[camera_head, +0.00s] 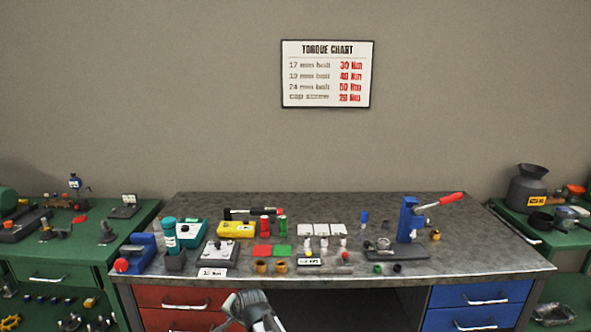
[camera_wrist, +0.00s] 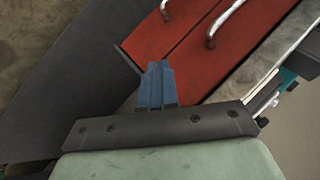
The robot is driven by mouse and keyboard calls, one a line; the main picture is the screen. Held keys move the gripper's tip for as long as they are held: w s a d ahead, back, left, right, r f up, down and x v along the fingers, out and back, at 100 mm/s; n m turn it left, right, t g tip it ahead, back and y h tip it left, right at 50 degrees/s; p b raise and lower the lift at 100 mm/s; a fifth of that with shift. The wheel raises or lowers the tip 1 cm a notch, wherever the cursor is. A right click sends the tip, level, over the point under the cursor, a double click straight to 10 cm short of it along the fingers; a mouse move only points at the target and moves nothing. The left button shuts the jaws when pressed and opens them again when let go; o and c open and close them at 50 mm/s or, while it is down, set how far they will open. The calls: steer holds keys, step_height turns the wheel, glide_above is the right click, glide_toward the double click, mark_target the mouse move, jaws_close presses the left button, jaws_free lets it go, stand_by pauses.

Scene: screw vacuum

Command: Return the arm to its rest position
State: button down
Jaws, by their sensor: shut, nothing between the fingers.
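My gripper (camera_wrist: 159,68) shows in the wrist view with its two blue fingers together, shut and empty. It hangs in front of the workbench, and the red drawers (camera_wrist: 196,48) with metal handles lie beyond the fingertips. In the head view a grey and white part of my arm (camera_head: 253,308) shows at the bottom edge, in front of the bench and right of the red drawers. The fingers cannot be made out in the head view.
The grey workbench top (camera_head: 470,255) carries many small parts, a blue press (camera_head: 408,220) with a red lever and a yellow box (camera_head: 235,229). Green side benches stand left and right. A torque chart (camera_head: 327,74) hangs on the wall. The space above the bench is free.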

steer(key=s+d+f+n+g+h, duration=0.1)
steer(key=s+d+f+g, duration=0.1)
steer(key=s+d+f, duration=0.45)
steer(key=s+d+f+g+h, duration=0.2)
steer(key=s+d+f, duration=0.2)
steer(key=d+f, duration=0.55)
steer(key=s+d+f+n+g+h, duration=0.1)
steer(key=s+d+f+g, duration=0.1)
steer(key=s+d+f, duration=0.6)
steer(key=s+d+f+n+g, duration=0.1)
steer(key=s+d+f, duration=0.3)
steer(key=s, duration=0.5)
steer(key=s+d+f+g, duration=0.3)
steer(key=s+d, duration=0.1)
steer(key=s, duration=0.5)
steer(key=s+d+f+n+g, duration=0.1)
steer(key=s+d+f, duration=0.3)
steer(key=s, duration=0.5)
steer(key=shift+d+f+n+g+h, duration=0.2)
steer(key=shift+f+n+g+h, duration=0.15)
steer(key=shift+g, duration=0.55)
